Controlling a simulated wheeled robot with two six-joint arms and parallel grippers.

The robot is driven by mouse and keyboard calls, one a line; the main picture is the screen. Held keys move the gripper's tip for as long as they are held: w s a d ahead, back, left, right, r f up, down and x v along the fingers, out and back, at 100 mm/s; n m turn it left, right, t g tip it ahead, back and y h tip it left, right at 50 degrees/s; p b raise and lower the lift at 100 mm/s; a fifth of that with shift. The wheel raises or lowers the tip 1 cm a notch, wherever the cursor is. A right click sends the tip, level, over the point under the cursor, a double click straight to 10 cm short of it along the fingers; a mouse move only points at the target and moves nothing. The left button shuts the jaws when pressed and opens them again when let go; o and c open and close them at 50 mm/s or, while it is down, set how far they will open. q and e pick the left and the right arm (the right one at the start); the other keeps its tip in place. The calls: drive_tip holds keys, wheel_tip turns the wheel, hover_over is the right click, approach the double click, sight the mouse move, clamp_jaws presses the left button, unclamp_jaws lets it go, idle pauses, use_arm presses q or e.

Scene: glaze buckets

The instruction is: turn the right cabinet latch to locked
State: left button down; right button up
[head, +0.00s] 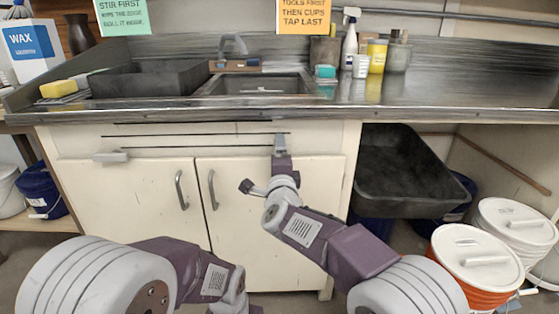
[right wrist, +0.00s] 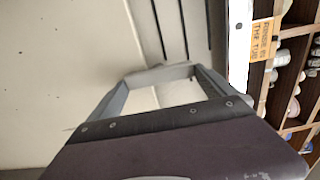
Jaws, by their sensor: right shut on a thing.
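The white sink cabinet (head: 140,185) has two shut doors with grey curved handles. My right gripper (head: 279,144) is at the top of the right door, just under the sink counter. In the right wrist view, its two grey fingers reach the white cabinet face and are shut on a small grey piece, the right latch (right wrist: 160,73). In the head view my fingers mostly hide that latch, so its exact angle is hard to tell. The left latch (head: 111,157) is a grey bar lying level at the top of the left door. My left gripper is outside the view.
Dark slots run across the panel above the doors. A dark tub (head: 405,175) leans in the open bay at right. The counter (head: 430,90) overhangs the doors.

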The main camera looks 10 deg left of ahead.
drive_tip(key=o, duration=1)
drive_tip(key=p+v, duration=0.2)
drive_tip(key=v, duration=0.7)
